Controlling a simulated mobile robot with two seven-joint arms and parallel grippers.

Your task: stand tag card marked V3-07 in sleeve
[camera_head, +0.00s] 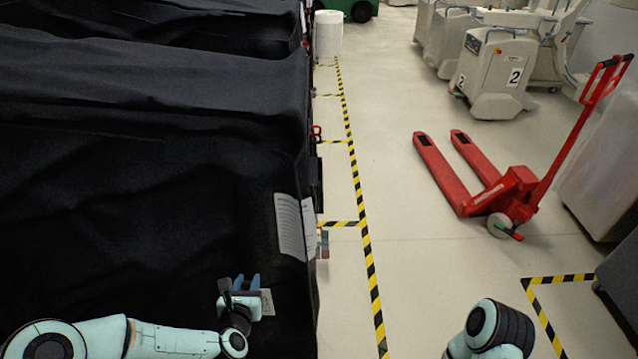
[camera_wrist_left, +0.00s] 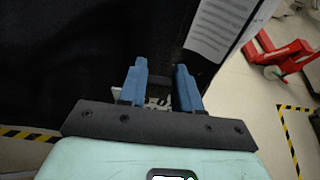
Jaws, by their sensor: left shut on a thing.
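My left gripper (camera_head: 246,284) is low in the head view, in front of the black cart cover. It is shut on a small pale card (camera_head: 267,302), which sticks out to the right of the fingers. In the left wrist view the blue fingers (camera_wrist_left: 161,82) stand on either side of the card (camera_wrist_left: 152,102), only partly visible. Its marking is too small to read. I cannot make out a sleeve for certain. My right gripper is not in view; only part of my right arm shows at the bottom right.
A printed white sheet (camera_head: 290,226) hangs on the black cover (camera_head: 140,200); it also shows in the left wrist view (camera_wrist_left: 220,28). A red pallet jack (camera_head: 490,190) stands on the open floor at right. Striped tape (camera_head: 357,180) runs beside the carts.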

